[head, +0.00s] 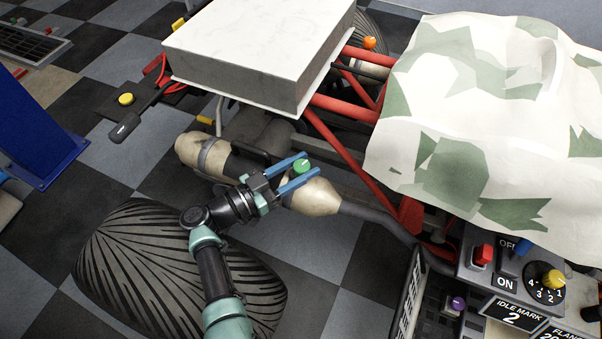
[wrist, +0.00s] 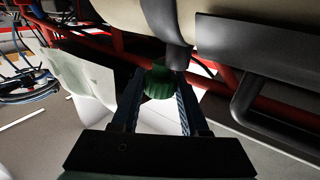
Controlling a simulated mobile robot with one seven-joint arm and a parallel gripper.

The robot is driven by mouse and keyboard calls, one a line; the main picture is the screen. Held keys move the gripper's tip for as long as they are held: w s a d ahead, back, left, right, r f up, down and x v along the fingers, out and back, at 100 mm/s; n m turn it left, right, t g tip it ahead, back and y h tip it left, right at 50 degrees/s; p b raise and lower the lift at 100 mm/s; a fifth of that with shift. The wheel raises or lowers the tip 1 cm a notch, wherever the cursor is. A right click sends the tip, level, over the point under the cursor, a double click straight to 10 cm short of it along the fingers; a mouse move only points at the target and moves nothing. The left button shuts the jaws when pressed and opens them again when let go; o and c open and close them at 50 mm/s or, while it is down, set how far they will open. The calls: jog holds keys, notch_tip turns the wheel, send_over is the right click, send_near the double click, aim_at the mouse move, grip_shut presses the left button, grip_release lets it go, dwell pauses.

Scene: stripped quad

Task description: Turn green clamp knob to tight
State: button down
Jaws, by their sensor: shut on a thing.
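The green clamp knob (head: 301,166) sits by the beige and black exhaust canister (head: 318,196) in the head view. In the wrist view the ribbed green knob (wrist: 160,82) lies between my two fingertips. My gripper (head: 294,174), with blue fingers, is shut on the knob, one finger on each side. A light mark shows on the knob's top in the head view, but it is too small to read its setting. Any tight or loose marking near the knob is not visible.
Red frame tubes (head: 345,135) and a white box (head: 255,50) stand behind my gripper. A large black tyre (head: 165,265) lies below my arm. A control panel (head: 510,265) with a yellow dial and red switch is at the lower right. A camouflage cover (head: 480,120) drapes the right side.

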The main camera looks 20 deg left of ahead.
aim_at(301, 165)
jog(key=shift+a+m+g+h+b, duration=0.15)
jog(key=shift+m+g+h+b, duration=0.75)
jog(key=shift+h+b, duration=0.25)
jog(key=shift+r, duration=0.1)
jog(key=shift+c, duration=2.1)
grip_release()
notch_tip(301, 165, up, 10)
jog(key=p, duration=0.5)
